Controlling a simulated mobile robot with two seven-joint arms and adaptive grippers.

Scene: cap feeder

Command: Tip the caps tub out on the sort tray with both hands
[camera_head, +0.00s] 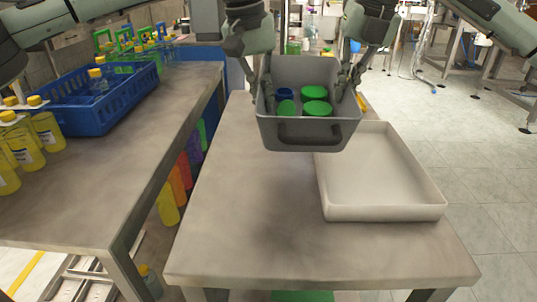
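The caps tub (290,144) is a grey open box with a dark handle on its near wall. Green caps (316,108) and a blue cap (285,94) lie inside it. My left gripper (262,92) is shut on the tub's left wall, and my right gripper (347,88) is shut on its right wall. The tub overlaps the rear left part of the sort tray (330,210) in the picture. The sort tray is white, shallow and empty where visible. Its rear left corner is hidden behind the tub. I cannot tell the tub's exact height.
The tray stands on the right side of a grey table (240,230), which is clear at the front left. Another table (90,200) at left carries a blue crate (110,118) and several yellow bottles (22,145). Coloured bottles (180,185) stand between the tables.

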